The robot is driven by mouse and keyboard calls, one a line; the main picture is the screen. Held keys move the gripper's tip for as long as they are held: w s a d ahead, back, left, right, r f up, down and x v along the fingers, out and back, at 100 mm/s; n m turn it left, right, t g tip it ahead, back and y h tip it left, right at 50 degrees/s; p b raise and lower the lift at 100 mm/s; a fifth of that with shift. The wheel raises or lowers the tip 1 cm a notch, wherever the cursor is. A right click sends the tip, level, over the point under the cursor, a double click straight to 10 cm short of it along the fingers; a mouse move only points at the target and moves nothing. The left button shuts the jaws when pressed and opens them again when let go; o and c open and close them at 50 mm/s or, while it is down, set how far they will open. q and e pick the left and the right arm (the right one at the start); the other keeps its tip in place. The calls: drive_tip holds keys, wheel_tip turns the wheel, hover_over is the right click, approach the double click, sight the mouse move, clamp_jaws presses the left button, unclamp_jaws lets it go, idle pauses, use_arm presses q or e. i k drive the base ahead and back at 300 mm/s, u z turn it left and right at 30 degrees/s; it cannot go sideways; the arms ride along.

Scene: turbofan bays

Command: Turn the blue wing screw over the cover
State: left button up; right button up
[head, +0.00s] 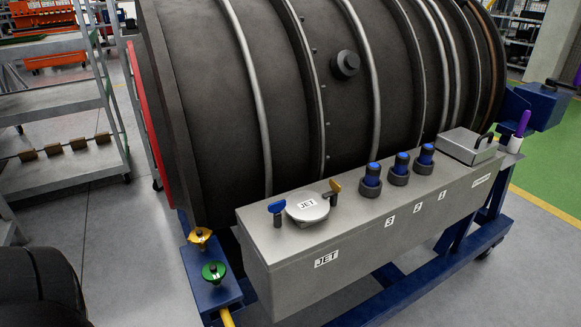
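The blue wing screw (277,207) stands upright at the left edge of the round pale cover (299,212), on top of the grey box (262,250). Its blue wing head sits on a dark shank, and the wing looks roughly level across the picture. Neither of my grippers shows in the head view.
Several blue-topped dark knobs (372,175) stand right of the cover, above numbered labels. A lidded metal case (466,146) sits at the box's right end. Gold (200,235) and green (213,271) caps are at the lower left. The large dark engine (215,110) rises behind.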

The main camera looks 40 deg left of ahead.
sight(275, 208)
drive_tip(key=k, duration=0.7)
drive_tip(key=z, duration=0.95)
drive_tip(key=i, duration=0.75)
drive_tip(key=u, duration=2.55)
drive_tip(key=i, duration=0.5)
drive_tip(key=z, duration=0.05)
drive_tip(key=k, duration=0.5)
drive_tip(key=i, duration=0.5)
drive_tip(key=z, duration=0.05)
